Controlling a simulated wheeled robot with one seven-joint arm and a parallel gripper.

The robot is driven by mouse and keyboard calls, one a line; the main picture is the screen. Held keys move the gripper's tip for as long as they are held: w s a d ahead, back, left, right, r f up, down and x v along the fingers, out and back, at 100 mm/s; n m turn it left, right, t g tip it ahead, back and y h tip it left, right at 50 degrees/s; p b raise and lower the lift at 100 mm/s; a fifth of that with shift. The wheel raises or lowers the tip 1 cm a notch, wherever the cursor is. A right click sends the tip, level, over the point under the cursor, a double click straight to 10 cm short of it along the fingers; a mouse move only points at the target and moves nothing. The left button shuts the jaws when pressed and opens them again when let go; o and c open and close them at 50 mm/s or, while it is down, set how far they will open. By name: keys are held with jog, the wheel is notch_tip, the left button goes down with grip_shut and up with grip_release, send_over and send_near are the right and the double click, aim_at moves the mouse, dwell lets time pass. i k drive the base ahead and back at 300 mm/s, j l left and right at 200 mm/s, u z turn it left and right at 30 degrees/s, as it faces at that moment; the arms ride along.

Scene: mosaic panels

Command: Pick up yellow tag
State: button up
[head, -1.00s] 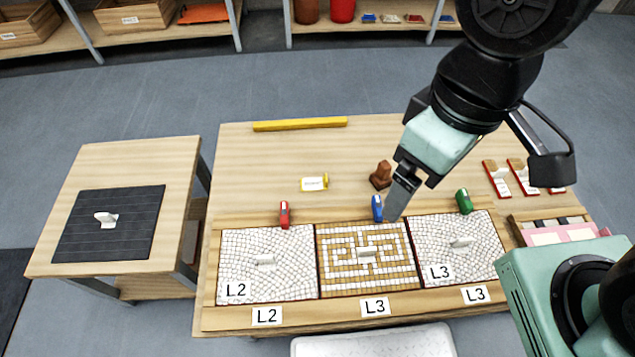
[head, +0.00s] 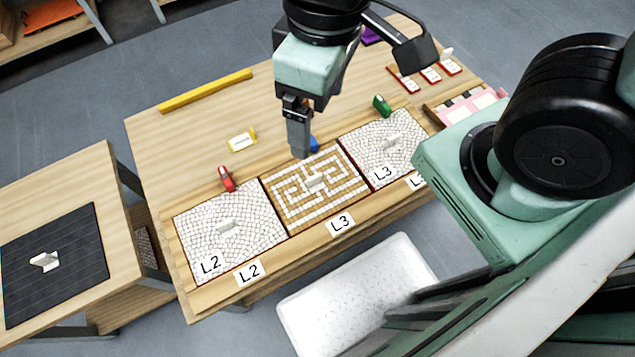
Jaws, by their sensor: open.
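The yellow tag (head: 243,139) lies flat on the wooden table, behind the panels. It has a white label face and a yellow end. My gripper (head: 300,152) points down over the table, to the right of the tag and apart from it, near the back edge of the middle panel. Its jaws are open, with nothing seen between them. A blue clip (head: 314,144) is partly hidden behind the gripper.
Three mosaic panels lie along the front: left (head: 190,229), middle (head: 285,217) and right (head: 375,152). A red clip (head: 227,179) and a green clip (head: 382,105) stand behind them. A yellow bar (head: 205,91) lies at the back. The tabletop around the tag is clear.

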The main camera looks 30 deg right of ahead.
aim_at(245, 140)
jog(key=j, duration=0.85)
jog(key=k+j, duration=0.1)
jog(key=j, duration=0.8)
jog(key=i+z, duration=0.05)
